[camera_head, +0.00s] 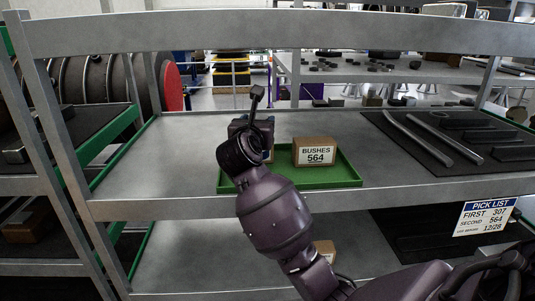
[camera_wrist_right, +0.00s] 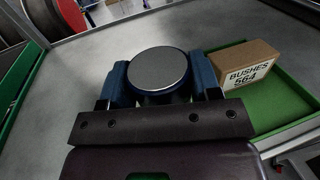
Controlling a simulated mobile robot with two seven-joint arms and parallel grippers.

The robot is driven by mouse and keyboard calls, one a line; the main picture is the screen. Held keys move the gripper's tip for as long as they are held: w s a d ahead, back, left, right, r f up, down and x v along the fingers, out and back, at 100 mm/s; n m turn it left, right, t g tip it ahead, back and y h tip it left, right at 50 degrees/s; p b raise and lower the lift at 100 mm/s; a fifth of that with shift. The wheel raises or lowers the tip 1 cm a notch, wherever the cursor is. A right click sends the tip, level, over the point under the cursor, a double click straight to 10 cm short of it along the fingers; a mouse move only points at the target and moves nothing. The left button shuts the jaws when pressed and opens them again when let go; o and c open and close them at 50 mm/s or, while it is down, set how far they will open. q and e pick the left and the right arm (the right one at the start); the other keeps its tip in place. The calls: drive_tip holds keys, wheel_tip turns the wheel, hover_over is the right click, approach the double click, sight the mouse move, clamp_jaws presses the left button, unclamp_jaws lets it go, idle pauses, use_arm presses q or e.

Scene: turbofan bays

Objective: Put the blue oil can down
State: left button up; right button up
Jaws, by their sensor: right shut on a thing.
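The blue oil can, with a round grey top and dark blue rim, shows in the right wrist view (camera_wrist_right: 158,70). My right gripper (camera_wrist_right: 160,84) is shut on it, one blue finger on each side. In the head view my right wrist hides most of the gripper (camera_head: 256,138) and the can, at the left part of a green tray (camera_head: 335,182) on the shelf. I cannot tell whether the can's base touches anything. A cardboard box marked BUSHES 564 (camera_head: 314,153) stands in the tray, right of the gripper. My left gripper is not in view.
The grey shelf (camera_head: 160,160) is bare left of the tray. A dark mat (camera_head: 400,128) with metal bars and dark blocks lies to the right. A shelf beam (camera_head: 300,30) crosses above. A pick list sign (camera_head: 485,217) hangs at the front right.

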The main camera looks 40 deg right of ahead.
sight(266, 154)
wheel_tip(266, 154, down, 3)
wheel_tip(266, 154, down, 3)
drive_tip(key=shift+f, duration=0.4)
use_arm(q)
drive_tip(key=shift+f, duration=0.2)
use_arm(e)
drive_tip(key=shift+f, duration=0.15)
drive_tip(key=o, duration=1)
drive_tip(key=shift+o, duration=0.3)
